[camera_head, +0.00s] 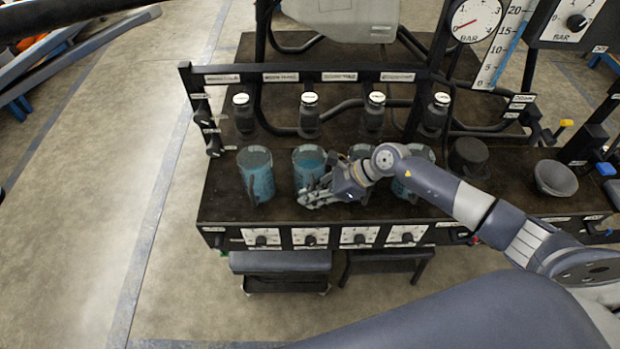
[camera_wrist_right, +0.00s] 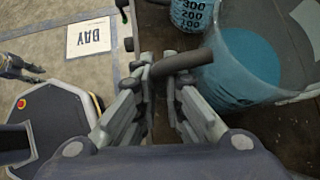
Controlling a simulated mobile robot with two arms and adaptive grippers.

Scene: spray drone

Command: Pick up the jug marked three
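Several clear jugs of blue liquid stand in a row on the black bench. The leftmost jug (camera_head: 257,178) and the second jug (camera_head: 309,163) show well. The third jug (camera_head: 360,152) and the fourth jug (camera_head: 417,155) are partly hidden by my right arm. I cannot read a number three on any jug. My right gripper (camera_head: 308,199) is low over the bench, in front of the second and third jugs. In the right wrist view its fingers (camera_wrist_right: 158,80) are apart, with the dark handle (camera_wrist_right: 182,63) of a near jug (camera_wrist_right: 245,68) at their tips.
Several dark bottles with white caps (camera_head: 309,98) hang on the rack behind the jugs. A dark bowl (camera_head: 555,178) sits at the bench's right. Knobs and white panels (camera_head: 311,237) line the front edge.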

